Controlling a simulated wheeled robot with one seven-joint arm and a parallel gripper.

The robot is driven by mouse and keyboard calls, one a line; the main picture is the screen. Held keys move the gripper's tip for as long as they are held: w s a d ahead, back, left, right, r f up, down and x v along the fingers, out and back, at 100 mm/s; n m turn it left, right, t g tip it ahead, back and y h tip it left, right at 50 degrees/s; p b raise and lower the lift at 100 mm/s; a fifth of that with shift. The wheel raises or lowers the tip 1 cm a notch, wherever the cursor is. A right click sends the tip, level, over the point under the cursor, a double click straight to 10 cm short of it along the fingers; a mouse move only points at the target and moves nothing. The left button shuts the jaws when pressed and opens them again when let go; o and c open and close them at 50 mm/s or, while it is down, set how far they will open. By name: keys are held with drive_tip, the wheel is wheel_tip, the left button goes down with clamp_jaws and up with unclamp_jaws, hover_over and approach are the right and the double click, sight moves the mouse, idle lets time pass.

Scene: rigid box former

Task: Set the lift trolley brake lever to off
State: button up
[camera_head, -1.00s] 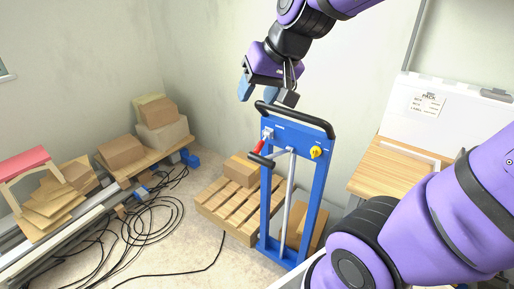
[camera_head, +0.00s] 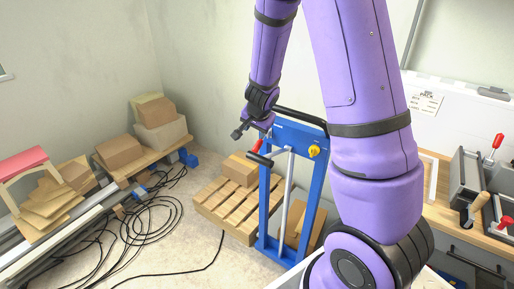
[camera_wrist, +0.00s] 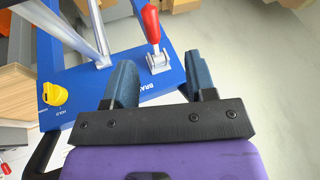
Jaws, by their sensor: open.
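The blue lift trolley (camera_head: 272,210) stands upright in the middle of the head view, with a black push handle across its top. Its brake lever (camera_head: 257,146) has a red grip and sits at the upper left of the blue panel. In the wrist view the red-gripped lever (camera_wrist: 151,27) rises from a metal bracket beside the partly hidden "BRA..." lettering. My gripper (camera_head: 250,131) is just above and beside the lever. In the wrist view my gripper (camera_wrist: 163,75) is open and empty, its blue fingertips pointing toward the lever, apart from it.
A yellow knob (camera_head: 314,151) marked "HOLD" in the wrist view is on the panel's right. A wooden pallet (camera_head: 225,212) with a box stands behind the trolley. Black cable (camera_head: 140,222) lies on the floor at left. A workbench (camera_head: 470,228) with clamps is at right.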

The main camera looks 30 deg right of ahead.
sight(257, 146)
drive_tip(key=shift+m+h, duration=0.3)
drive_tip(key=shift+s+d+x, duration=0.1)
drive_tip(key=shift+s+x, duration=0.05)
drive_tip(key=shift+x, duration=1.95)
drive_tip(key=shift+s+d+x, duration=0.1)
drive_tip(key=shift+d+x, duration=0.05)
drive_tip(key=shift+x, duration=2)
drive_tip(key=shift+s+d+x, duration=0.1)
drive_tip(key=shift+s+x, duration=0.05)
drive_tip(key=shift+x, duration=1.95)
drive_tip(key=shift+f, duration=0.1)
clamp_jaws()
